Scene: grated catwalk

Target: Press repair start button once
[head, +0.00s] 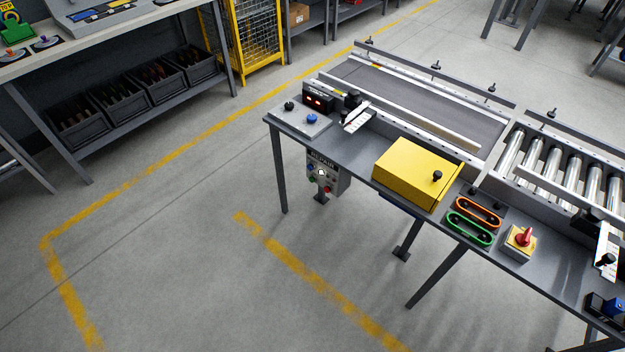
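A grey control box (327,178) hangs under the left end of the grey conveyor table. Lettering on its upper front seems to read "REPAIR", though it is small. Its face carries several small controls: a bright white one near the middle, a green one at the left, and red and blue ones. I cannot tell which of them is the repair start button, as their labels are too small to read. My gripper is not in view.
Slim table legs reach the floor. The floor (190,240) left of it is clear, with yellow lines.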

